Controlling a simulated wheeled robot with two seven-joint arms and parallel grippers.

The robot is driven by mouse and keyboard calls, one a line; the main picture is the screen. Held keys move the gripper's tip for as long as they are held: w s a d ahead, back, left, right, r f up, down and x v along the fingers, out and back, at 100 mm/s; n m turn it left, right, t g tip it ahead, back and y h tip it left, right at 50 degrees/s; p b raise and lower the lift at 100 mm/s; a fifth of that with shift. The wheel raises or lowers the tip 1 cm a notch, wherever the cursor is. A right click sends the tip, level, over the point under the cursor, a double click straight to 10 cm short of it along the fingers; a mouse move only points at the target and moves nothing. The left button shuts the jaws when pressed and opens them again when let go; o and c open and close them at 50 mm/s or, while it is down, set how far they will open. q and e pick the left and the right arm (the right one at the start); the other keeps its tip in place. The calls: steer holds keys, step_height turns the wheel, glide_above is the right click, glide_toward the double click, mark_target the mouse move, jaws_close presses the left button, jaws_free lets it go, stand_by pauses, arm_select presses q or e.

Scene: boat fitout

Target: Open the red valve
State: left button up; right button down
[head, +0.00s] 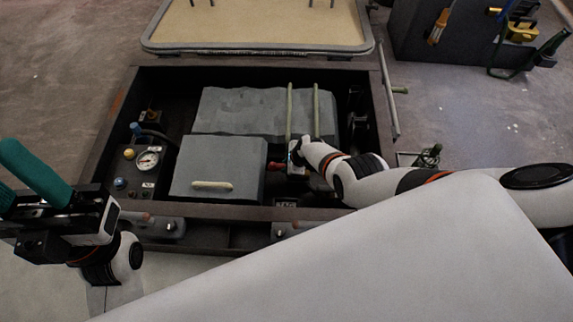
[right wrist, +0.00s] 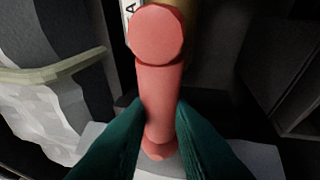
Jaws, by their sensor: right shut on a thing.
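The red valve handle (head: 275,166) shows in the head view as a small red piece inside the open engine compartment, just left of my right gripper (head: 291,158), which partly covers it. In the right wrist view the red handle (right wrist: 158,90) is a rounded lever with a thick round end, running lengthwise between the green fingers. My right gripper (right wrist: 159,112) is shut on it, one finger on each side. My left gripper (head: 10,172) is at the far left, with its teal fingers apart and empty, outside the compartment.
Grey boxes (head: 217,165) fill the compartment's middle, beside two upright pale pipes (head: 290,110). A gauge (head: 147,159) sits on a panel at the left. The raised hatch (head: 260,25) stands behind. A dark tool bin (head: 415,35) is at the back right.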

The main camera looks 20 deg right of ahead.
steer(key=shift+d, duration=0.1)
steer(key=c, duration=1.3)
jaws_free()
